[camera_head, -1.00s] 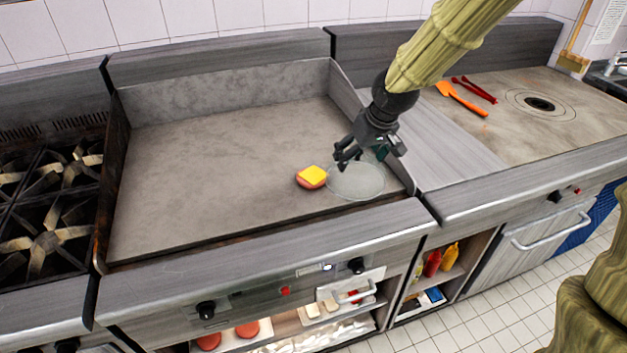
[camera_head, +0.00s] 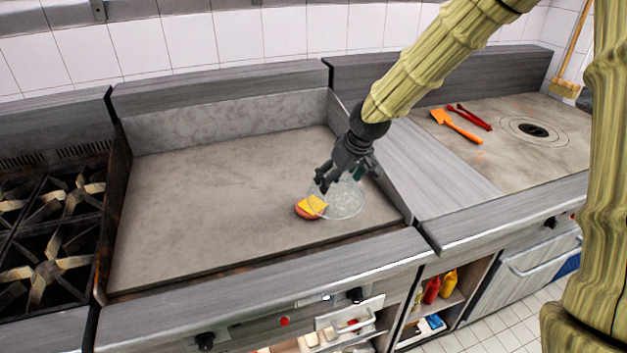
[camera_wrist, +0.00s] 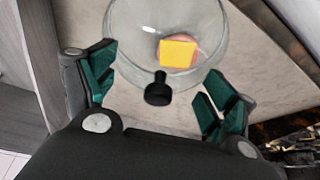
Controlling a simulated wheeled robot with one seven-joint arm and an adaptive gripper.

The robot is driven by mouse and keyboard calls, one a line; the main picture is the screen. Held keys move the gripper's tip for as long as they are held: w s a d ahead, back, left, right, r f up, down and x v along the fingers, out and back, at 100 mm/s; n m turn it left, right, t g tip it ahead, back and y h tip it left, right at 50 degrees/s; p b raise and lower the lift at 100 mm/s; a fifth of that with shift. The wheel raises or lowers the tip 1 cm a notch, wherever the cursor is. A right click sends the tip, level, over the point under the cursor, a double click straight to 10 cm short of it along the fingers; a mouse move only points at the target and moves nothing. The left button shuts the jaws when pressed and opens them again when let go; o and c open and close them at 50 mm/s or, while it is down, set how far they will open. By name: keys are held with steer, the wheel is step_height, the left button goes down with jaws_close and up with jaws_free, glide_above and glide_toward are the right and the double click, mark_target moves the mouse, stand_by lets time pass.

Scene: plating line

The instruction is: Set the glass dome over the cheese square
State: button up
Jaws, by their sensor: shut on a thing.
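The yellow cheese square (camera_head: 313,204) lies on a reddish patty (camera_head: 302,212) on the griddle. The clear glass dome (camera_head: 346,199) is just right of the cheese in the head view, its left edge overlapping it there. My gripper (camera_head: 323,181) is shut on the dome, at its upper side. In the wrist view the dome (camera_wrist: 128,40) has a black knob (camera_wrist: 158,92) between my green-padded fingers, and the cheese (camera_wrist: 178,53) shows through the glass. I cannot tell how far the dome's rim is above the griddle.
The griddle plate (camera_head: 190,200) is bare to the left and behind. Its raised right side wall (camera_head: 372,165) stands close to the dome. An orange spatula (camera_head: 455,125) and red tongs (camera_head: 470,117) lie on the right counter. A burner stove (camera_head: 50,240) is at left.

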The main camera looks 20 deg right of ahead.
mark_target(314, 182)
steer(key=w+a, duration=0.1)
steer(key=w+a+p, duration=0.1)
steer(key=w+a, duration=0.1)
steer(key=w+a+p, duration=0.1)
steer(key=w+a, duration=0.1)
steer(key=shift+a+f, duration=0.15)
steer(key=shift+f, duration=0.25)
step_height(314, 182, down, 3)
steer(key=shift+w+r+p, duration=0.1)
steer(key=shift+p, duration=0.5)
steer(key=shift+f, duration=0.3)
steer(key=shift+f+b, duration=0.3)
steer(key=shift+f, duration=0.3)
steer(key=o, duration=1.5)
steer(key=shift+r, duration=0.1)
steer(key=shift+r, duration=0.65)
steer(key=shift+b+v, duration=0.95)
steer(key=shift+v, duration=4.95)
